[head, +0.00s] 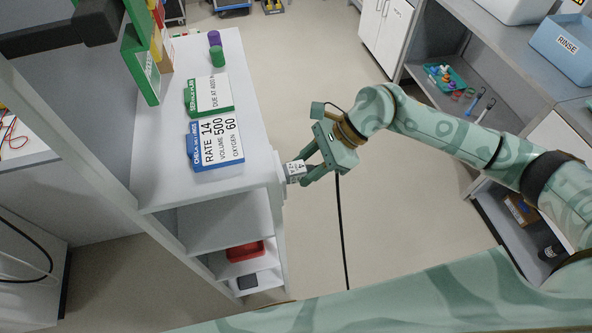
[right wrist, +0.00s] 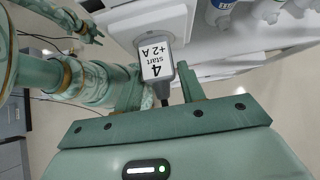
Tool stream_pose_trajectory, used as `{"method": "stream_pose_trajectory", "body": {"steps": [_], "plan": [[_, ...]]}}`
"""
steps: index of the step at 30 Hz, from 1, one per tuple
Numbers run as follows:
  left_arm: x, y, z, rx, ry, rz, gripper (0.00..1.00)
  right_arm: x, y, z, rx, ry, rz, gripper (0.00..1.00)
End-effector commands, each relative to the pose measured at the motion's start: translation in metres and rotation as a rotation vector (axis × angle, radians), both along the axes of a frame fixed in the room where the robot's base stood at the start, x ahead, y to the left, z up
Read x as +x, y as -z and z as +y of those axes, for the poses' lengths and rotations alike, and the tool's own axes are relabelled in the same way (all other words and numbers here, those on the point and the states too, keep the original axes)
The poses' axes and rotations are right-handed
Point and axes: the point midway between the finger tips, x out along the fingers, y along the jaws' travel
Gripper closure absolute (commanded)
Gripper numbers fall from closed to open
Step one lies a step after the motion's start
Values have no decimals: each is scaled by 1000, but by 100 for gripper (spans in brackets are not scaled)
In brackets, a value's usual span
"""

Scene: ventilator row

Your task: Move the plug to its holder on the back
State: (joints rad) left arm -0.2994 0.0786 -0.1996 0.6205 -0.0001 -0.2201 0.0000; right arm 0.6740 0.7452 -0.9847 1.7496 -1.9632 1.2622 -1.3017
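The plug (head: 294,171) is a small grey block with a white label reading "4 start +2 A". It also shows in the right wrist view (right wrist: 156,62), between the fingers and against a white plate on the side of the shelf unit. I cannot tell whether it sits in that plate. My right gripper (head: 309,167) has its fingers closed in on both sides of the plug. A black cord (head: 341,230) hangs below the gripper. My left gripper (right wrist: 90,30) is small at the top left of the right wrist view, away from the plug. I cannot make out a separate holder.
The white shelf unit (head: 255,110) carries a blue-edged card (head: 215,143), a green-edged card (head: 209,95) and purple and green caps. A red bin (head: 246,251) is on a lower shelf. Open floor lies to its right, then grey benches with a blue RINSE bin (head: 566,48).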

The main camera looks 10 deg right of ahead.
Motion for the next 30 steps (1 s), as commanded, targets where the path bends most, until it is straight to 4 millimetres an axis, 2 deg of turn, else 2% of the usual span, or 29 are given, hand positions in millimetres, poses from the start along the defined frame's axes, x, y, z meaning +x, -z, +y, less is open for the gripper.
{"method": "stream_pose_trajectory", "body": {"steps": [1, 3, 4, 23, 30], "plan": [[0, 0, 0, 0, 0, 0, 64, 0, 0, 0, 0, 0, 0, 75], [0, 0, 0, 1, 0, 1, 64, 0, 0, 0, 0, 0, 0, 95], [0, 0, 1, 1, 0, 1, 64, 0, 0, 0, 0, 0, 0, 100], [-1, 2, 3, 4, 1, 2, 64, 1, 0, -6, -2, 2, -1, 100], [-1, 7, 2, 3, 2, 2, 64, 1, 1, -17, -2, 1, 0, 100]]}}
